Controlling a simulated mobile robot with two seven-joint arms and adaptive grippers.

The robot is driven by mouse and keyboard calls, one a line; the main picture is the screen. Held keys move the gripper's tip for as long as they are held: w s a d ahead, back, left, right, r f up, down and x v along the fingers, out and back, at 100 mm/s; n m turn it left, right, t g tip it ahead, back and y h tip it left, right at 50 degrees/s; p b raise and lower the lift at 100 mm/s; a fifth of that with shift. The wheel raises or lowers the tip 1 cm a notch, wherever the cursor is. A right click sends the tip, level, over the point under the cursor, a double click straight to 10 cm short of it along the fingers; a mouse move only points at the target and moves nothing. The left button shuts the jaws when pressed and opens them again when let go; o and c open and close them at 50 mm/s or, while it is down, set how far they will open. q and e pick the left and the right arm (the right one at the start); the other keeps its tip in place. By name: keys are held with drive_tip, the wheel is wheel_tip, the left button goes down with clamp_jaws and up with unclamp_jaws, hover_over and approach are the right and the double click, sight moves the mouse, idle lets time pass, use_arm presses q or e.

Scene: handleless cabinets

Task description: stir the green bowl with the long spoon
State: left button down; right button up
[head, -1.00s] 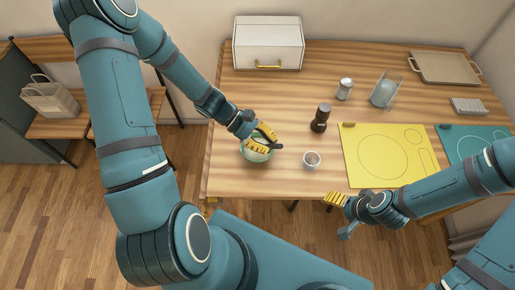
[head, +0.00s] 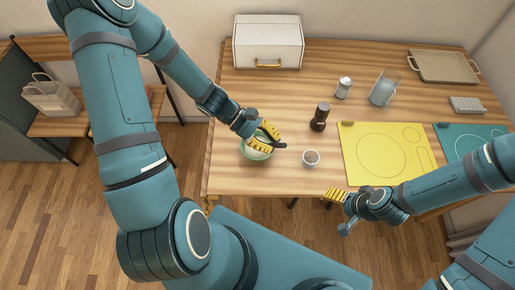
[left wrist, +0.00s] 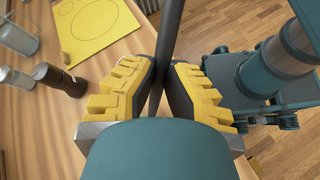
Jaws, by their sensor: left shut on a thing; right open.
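The green bowl (head: 245,155) stands near the table's front left edge in the head view, with pale contents partly covered by my gripper. My left gripper (head: 268,140) is over the bowl, shut on the long spoon. The spoon's dark handle (head: 279,145) sticks out to the right of the fingers. In the left wrist view the dark shaft (left wrist: 170,35) runs between the yellow fingers (left wrist: 163,85). The spoon's lower end is hidden, so I cannot tell how deep it sits. My right gripper (head: 337,196) is open and empty by the table's front edge.
A yellow mat (head: 385,155), a metal-topped shaker (head: 344,87), a glass jug (head: 384,90), a tray (head: 443,66) and a white box (head: 267,42) lie beyond.

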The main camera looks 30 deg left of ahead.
use_arm(q)
drive_tip(key=shift+r, duration=0.1)
wheel_tip(320, 180, up, 4)
drive_tip(key=p, duration=0.3)
idle(0.6)
